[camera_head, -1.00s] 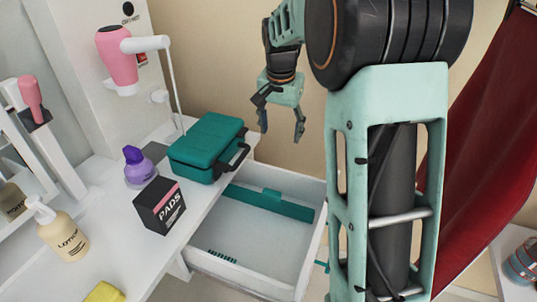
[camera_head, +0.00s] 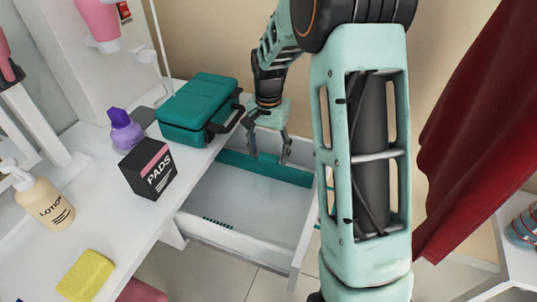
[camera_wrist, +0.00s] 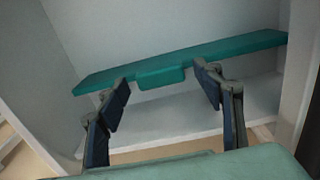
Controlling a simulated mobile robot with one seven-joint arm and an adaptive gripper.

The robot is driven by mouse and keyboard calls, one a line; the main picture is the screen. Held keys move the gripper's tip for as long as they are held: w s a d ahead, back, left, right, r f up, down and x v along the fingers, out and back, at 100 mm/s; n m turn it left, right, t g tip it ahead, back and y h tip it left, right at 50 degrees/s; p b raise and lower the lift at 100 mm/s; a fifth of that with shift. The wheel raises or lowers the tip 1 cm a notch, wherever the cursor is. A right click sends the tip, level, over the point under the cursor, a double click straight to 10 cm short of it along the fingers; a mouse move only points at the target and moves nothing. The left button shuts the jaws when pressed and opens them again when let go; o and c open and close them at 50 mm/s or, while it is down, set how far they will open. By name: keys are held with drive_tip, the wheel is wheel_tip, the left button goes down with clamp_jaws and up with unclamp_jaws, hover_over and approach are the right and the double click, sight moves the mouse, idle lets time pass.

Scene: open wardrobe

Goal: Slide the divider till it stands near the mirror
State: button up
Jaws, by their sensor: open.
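The divider (camera_head: 290,173) is a teal strip with a raised tab, standing across the open white drawer (camera_head: 245,226) near its back end. It also shows in the wrist view (camera_wrist: 220,52), with its tab (camera_wrist: 160,77) between the fingers in the picture. My gripper (camera_head: 268,158) is open and empty, pointing down over the drawer close above the divider; I cannot tell whether it touches it. It also shows in the wrist view (camera_wrist: 165,95). The mirror cannot be made out for sure.
A teal case (camera_head: 200,108) stands on the white counter beside the drawer, close to my gripper. A black pads box (camera_head: 148,168), a purple bottle (camera_head: 125,130), a lotion bottle (camera_head: 45,203) and a yellow sponge (camera_head: 85,275) are also on the counter. A red curtain (camera_head: 475,130) hangs at right.

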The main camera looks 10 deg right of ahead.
drive_tip(key=shift+f, duration=0.15)
clamp_jaws()
drive_tip(key=s+a, duration=1)
drive_tip(key=s, duration=0.5)
drive_tip(key=shift+p, duration=0.3)
drive_tip(key=shift+s+a, duration=0.15)
unclamp_jaws()
wheel_tip(320, 180, up, 12)
idle(0.4)
